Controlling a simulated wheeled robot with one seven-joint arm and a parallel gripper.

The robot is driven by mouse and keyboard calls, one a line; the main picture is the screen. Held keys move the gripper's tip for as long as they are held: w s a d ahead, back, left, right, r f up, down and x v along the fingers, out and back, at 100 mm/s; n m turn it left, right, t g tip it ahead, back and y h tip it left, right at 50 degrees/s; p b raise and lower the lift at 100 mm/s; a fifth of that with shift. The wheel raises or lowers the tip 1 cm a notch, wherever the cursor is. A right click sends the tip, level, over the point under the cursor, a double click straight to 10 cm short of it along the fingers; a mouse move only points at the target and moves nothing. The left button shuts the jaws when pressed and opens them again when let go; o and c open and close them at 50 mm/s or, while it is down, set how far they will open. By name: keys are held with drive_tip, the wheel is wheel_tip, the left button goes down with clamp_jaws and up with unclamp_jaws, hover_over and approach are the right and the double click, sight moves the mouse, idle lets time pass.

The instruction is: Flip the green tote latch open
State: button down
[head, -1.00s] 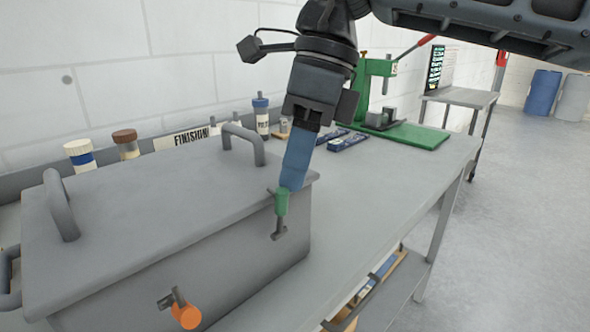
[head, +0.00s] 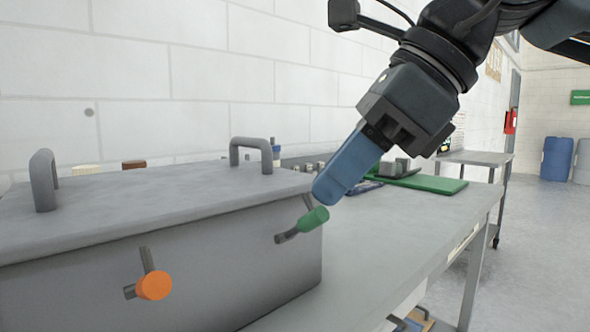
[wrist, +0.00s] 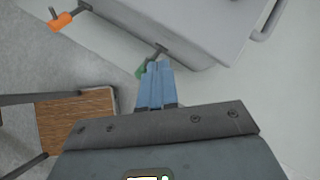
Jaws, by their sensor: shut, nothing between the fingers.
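The green tote latch (head: 314,219) is on the front of the grey tote (head: 200,270), near its right end below the lid edge. Its green grip points out from the wall on a grey bar. In the wrist view the green latch (wrist: 141,72) is partly hidden beside my fingertips. My gripper (head: 326,196) is shut and empty, its blue fingers slanting down to just above and right of the green grip. I cannot tell whether they touch. The gripper also shows in the wrist view (wrist: 156,66). An orange latch (head: 154,285) is further left on the same wall.
The tote lid has two grey handles (head: 252,143). The tote stands on a grey workbench (head: 400,225) with a green mat (head: 432,184) further back. The bench front is clear right of the tote. A white block wall is behind.

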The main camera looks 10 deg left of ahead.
drive_tip(key=shift+w+a, duration=0.1)
drive_tip(key=shift+a, duration=0.05)
drive_tip(key=shift+w+a+f, duration=0.25)
drive_tip(key=shift+w+a, duration=0.1)
drive_tip(key=shift+a, duration=0.1)
drive_tip(key=shift+r, duration=0.1)
